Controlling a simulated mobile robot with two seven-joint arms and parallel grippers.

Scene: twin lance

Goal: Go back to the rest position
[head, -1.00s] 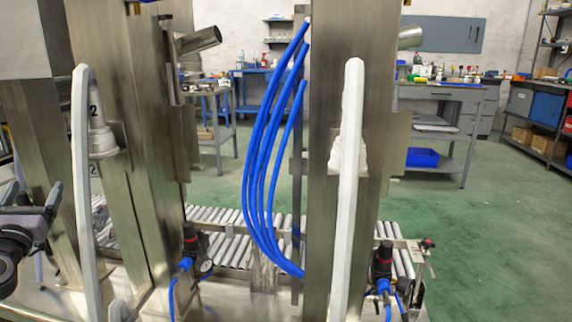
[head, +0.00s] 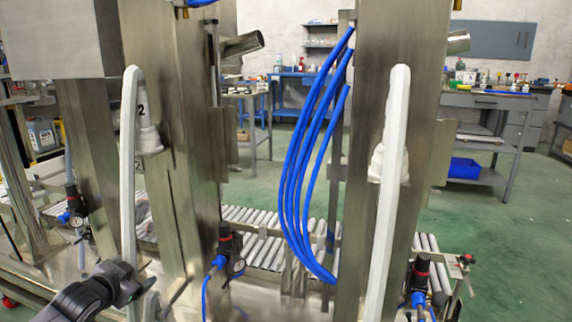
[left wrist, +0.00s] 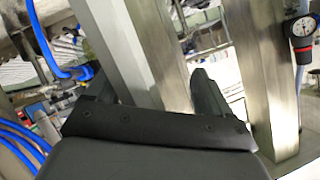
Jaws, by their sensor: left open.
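My left gripper (head: 128,280) is dark and sits at the lower left of the head view, in front of the lower part of the left white bar (head: 128,190). Steel columns fill the view beyond the fingers. A second white bar (head: 388,190) stands upright at the right column. A pale cup-shaped part sits behind each bar, and a label 2 shows by the left one. My right gripper is in neither view.
Steel columns (head: 185,200) stand close in front. Blue hoses (head: 300,180) bow out between them. Pressure regulators with red bands (head: 225,245) sit low by the columns. A roller conveyor (head: 260,245) runs behind. Green floor (head: 500,250) is open at the right, before workbenches (head: 490,100).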

